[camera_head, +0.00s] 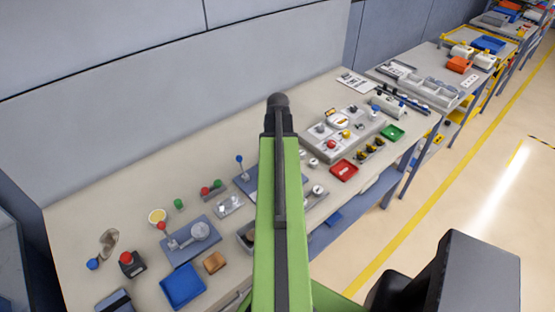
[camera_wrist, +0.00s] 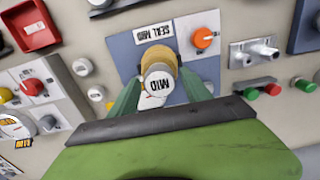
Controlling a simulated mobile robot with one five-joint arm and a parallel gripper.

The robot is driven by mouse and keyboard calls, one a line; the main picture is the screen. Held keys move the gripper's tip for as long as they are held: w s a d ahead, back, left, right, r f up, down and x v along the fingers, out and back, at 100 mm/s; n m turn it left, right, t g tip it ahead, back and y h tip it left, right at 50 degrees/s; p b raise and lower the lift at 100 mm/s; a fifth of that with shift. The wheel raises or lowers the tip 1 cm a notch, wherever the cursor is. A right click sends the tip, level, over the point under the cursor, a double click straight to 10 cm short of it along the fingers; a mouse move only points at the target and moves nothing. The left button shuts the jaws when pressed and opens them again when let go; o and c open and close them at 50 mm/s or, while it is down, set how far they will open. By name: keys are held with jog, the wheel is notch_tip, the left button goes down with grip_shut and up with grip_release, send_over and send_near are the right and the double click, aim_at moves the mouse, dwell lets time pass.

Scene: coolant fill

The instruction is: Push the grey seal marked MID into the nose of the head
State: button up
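The grey seal marked MID (camera_wrist: 157,86) is in the middle of the wrist view, its round labelled face toward the camera. A tan round part (camera_wrist: 160,55) shows just behind it, over a blue plate (camera_wrist: 190,92) with a SEAL MID label (camera_wrist: 154,33). My gripper (camera_wrist: 160,76) has one dark green finger on each side of the seal, with the tips close to its edges. I cannot tell whether both fingers press on it. In the head view my green arm hides the gripper and seal. I cannot make out the head and its nose for certain.
An orange knob (camera_wrist: 203,37) stands close to the right of the seal. A metal fitting (camera_wrist: 254,50) and red and green knobs (camera_wrist: 262,90) lie further right. A red tray (camera_wrist: 33,27) and a grey control block (camera_wrist: 45,95) are at left. The bench is crowded around my arm.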

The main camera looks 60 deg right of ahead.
jog(key=shift+o, duration=0.3)
notch_tip(320, 180, up, 18)
jog(key=p, duration=1.7)
jog(key=shift+f, duration=0.25)
jog(key=shift+s+d, duration=0.1)
